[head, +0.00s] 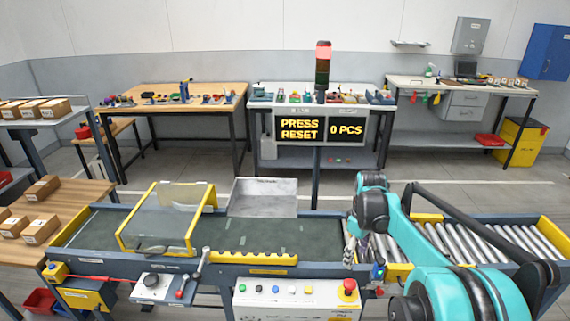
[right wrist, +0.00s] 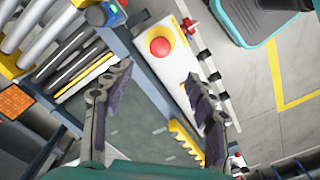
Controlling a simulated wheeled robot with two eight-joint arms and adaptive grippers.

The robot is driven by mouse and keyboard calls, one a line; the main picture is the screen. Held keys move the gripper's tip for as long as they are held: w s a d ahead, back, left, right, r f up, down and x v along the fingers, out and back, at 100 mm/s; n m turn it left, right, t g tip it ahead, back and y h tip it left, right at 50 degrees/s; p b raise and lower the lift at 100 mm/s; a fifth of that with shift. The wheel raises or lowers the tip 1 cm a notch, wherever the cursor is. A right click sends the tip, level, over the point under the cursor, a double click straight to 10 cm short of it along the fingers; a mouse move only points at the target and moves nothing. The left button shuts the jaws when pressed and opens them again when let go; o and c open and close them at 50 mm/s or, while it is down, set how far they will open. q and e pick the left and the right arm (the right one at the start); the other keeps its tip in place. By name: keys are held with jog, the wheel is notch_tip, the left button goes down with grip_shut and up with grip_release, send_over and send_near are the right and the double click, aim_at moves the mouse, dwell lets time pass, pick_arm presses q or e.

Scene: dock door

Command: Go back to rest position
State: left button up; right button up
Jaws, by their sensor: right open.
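My right arm, teal and black, comes in from the lower right in the head view. Its gripper (head: 350,252) hangs at the front edge of the conveyor, above the right end of the control panel (head: 290,297). In the right wrist view the gripper (right wrist: 158,73) is open, with its two dark fingers apart and nothing between them held. The red emergency button (right wrist: 160,46) on its yellow base shows beyond the fingertips; it also shows in the head view (head: 348,287). My left gripper is not in view.
The conveyor belt (head: 240,232) carries a yellow-framed clear guard (head: 170,218), with a metal bin (head: 263,197) behind. Rollers (head: 480,240) lie at right. A display reading "PRESS RESET" and "0 PCS" (head: 318,130) stands behind, under a stack light (head: 322,65) lit red. Workbenches line the wall.

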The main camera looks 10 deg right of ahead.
jog(key=s+a+r+m+t, duration=0.3)
jog(key=s+a+r+t, duration=0.15)
jog(key=s+a, duration=0.55)
jog(key=s+a+f+m+t, duration=0.2)
jog(key=s+a, duration=0.3)
jog(key=s, duration=0.4)
jog(key=shift+s+a+f+m+t, duration=0.2)
jog(key=shift+f+m+t, duration=0.15)
jog(key=shift+f+m, duration=0.3)
dwell(0.5)
